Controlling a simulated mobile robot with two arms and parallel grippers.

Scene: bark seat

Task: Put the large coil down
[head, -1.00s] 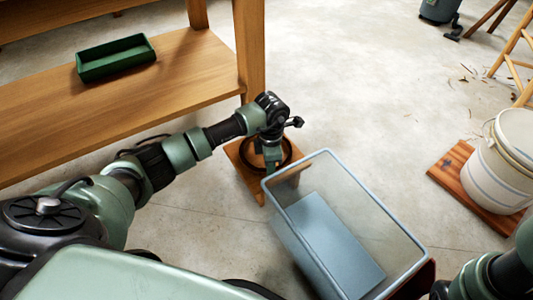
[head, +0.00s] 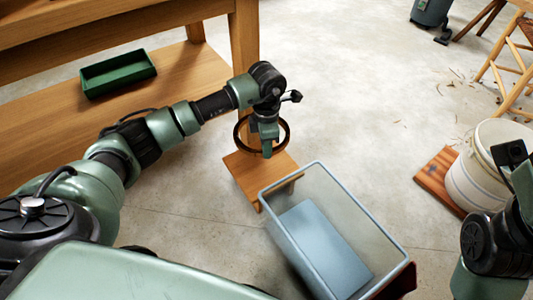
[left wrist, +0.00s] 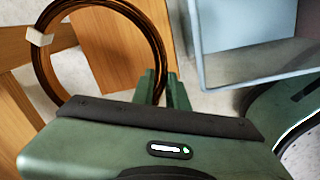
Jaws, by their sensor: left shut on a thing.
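The large coil (head: 288,134) is a dark brown ring of wound strands. My left gripper (head: 267,151) is shut on its near side and holds it in the air above a small wooden stool (head: 247,178). In the left wrist view the fingers (left wrist: 160,86) grip the coil (left wrist: 43,72) at its lower right, and a pale tie wraps its left side. The stool top shows bare below the coil. My right arm is at the right edge, and its fingers do not show.
A blue-grey open bin (head: 372,226) stands right beside the stool, with a flat blue thing inside. A wooden bench (head: 180,78) with a green tray (head: 118,76) is at the left. A white bucket (head: 473,180) stands on a board (head: 432,180) at the right.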

